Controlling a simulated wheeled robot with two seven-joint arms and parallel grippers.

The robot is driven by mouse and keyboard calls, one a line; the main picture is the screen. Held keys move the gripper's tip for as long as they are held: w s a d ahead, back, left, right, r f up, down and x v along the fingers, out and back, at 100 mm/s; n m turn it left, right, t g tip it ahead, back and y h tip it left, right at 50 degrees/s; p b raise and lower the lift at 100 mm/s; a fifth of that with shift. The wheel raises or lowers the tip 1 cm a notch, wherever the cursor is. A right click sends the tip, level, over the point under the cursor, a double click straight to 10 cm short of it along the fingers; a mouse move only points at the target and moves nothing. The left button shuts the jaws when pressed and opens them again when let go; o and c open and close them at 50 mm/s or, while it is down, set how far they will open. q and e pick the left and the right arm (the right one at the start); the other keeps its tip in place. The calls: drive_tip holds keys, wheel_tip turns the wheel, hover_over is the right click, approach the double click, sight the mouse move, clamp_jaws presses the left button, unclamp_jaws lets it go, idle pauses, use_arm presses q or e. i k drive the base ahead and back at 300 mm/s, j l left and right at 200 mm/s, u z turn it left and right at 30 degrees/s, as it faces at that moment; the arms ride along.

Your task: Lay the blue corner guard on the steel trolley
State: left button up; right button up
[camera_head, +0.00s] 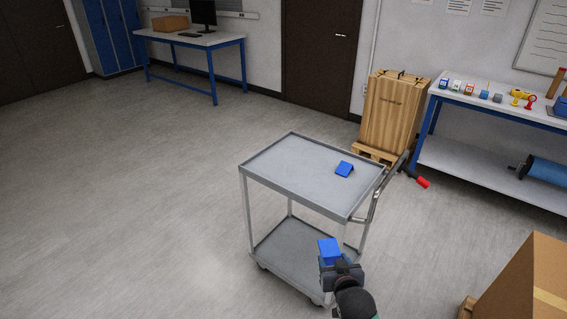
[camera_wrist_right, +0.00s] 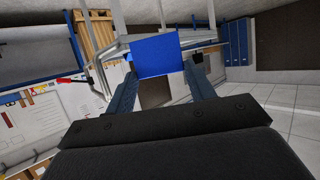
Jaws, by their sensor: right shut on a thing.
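The steel trolley (camera_head: 290,165) is a grey two-shelf cart in the middle of the head view. One blue corner guard (camera_head: 344,169) lies on its top shelf toward the right side. My right gripper (camera_head: 333,262) is shut on another blue corner guard (camera_head: 328,249), in front of the trolley's near right corner. The held guard also shows between the fingers in the right wrist view (camera_wrist_right: 157,55). It appears apart from the trolley, though the exact gap is hard to tell. My left gripper is not in view.
The trolley's push handle (camera_head: 378,200) is on its right side. A cardboard box (camera_head: 515,285) stands at the lower right. A wooden crate (camera_head: 393,115) and a workbench with small items (camera_head: 460,100) are behind. Most of the top shelf is bare, and floor to the left is clear.

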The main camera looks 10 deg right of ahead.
sight(312, 161)
drive_tip(key=i+j+z, duration=0.6)
drive_tip(key=i+j, duration=0.15)
